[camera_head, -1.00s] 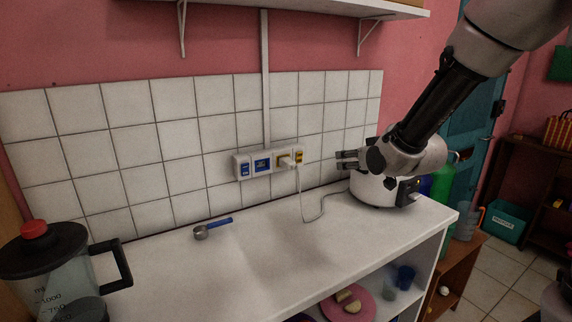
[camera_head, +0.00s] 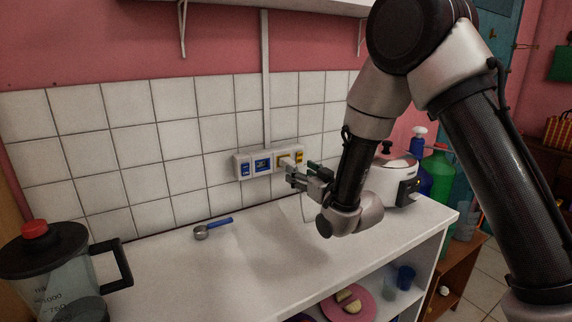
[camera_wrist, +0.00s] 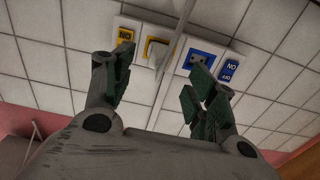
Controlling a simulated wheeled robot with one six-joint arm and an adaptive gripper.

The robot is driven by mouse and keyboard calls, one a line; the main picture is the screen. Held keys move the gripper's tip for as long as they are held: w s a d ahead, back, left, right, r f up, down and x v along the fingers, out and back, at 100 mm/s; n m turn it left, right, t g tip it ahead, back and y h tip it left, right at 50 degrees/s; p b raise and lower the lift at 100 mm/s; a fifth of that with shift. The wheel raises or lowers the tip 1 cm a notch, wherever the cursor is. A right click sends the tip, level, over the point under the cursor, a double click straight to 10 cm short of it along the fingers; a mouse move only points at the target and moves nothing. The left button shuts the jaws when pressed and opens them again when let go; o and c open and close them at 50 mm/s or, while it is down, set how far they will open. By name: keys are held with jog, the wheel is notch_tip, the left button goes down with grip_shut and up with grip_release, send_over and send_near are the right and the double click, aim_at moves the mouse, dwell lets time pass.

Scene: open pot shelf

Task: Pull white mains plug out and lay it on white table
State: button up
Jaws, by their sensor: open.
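The white mains plug (camera_head: 286,161) sits in the yellow-framed socket of the white wall panel (camera_head: 241,174). It also shows in the wrist view (camera_wrist: 159,57), beyond and between my fingertips. My gripper (camera_head: 299,177) is open, just in front and slightly right of the plug in the head view. In the wrist view, my gripper (camera_wrist: 162,68) has its fingers spread with nothing between them. I cannot tell the exact gap to the plug. The white table (camera_head: 170,265) lies below, and much of the plug's cord is hidden by my arm.
A blender jug (camera_head: 55,270) stands at the left, a white rice cooker (camera_head: 397,180) at the right behind my arm. The table's middle is clear. A shelf (camera_head: 300,8) hangs above.

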jog(key=x, duration=0.8)
dwell(0.9)
grip_shut()
jog(key=v, duration=0.6)
dwell(1.0)
dwell(0.5)
